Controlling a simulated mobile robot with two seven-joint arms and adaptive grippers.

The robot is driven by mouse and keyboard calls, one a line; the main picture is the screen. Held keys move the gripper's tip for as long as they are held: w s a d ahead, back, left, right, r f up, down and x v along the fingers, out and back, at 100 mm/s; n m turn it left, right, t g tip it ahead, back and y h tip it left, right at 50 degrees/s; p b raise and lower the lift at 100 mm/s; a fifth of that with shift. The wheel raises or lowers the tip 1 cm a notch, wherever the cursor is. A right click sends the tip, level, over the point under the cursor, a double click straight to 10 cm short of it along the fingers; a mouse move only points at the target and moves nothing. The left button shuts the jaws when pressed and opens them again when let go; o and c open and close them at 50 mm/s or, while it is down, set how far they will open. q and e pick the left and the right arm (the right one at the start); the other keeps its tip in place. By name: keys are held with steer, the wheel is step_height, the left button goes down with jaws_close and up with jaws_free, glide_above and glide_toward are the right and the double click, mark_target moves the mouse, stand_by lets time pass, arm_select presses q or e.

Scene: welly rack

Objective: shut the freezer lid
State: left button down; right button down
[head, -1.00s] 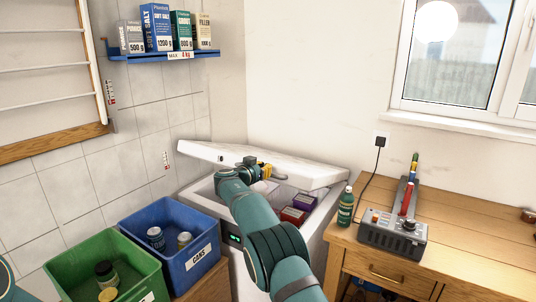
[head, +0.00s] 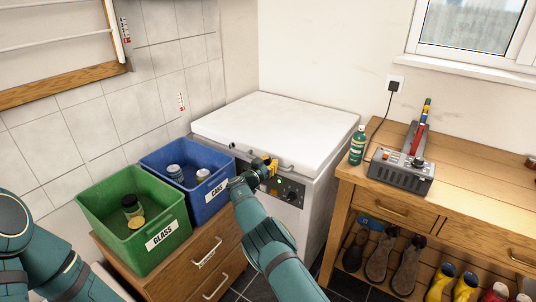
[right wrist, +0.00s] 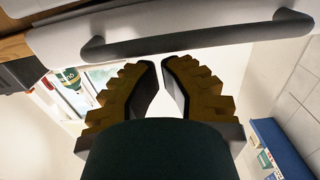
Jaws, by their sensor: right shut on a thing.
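The chest freezer (head: 318,215) is white and stands in the corner. Its white lid (head: 280,120) lies flat over the top, and no opening shows along the visible sides. A grey bar handle (head: 287,167) is on the lid's front edge; it also crosses the top of the right wrist view (right wrist: 200,40). The exact contact is hard to see. My left arm shows at the lower left, but its gripper is outside the view.
A blue cans bin (head: 190,165) and a green glass bin (head: 135,215) stand on a wooden drawer unit (head: 205,262) left of the freezer. A wooden bench (head: 465,190) with a green bottle (head: 357,145) and a grey device (head: 400,172) is close on the right.

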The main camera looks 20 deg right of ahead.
arm_select(q)
steer(key=shift+s+a+f, duration=0.1)
steer(key=shift+a+f, duration=0.05)
steer(key=shift+a, duration=0.5)
arm_select(e)
step_height(320, 180, down, 4)
steer(key=shift+s+r, duration=0.15)
steer(key=shift+r, duration=0.05)
arm_select(q)
steer(key=shift+f, duration=0.15)
arm_select(e)
steer(key=shift+r, duration=0.1)
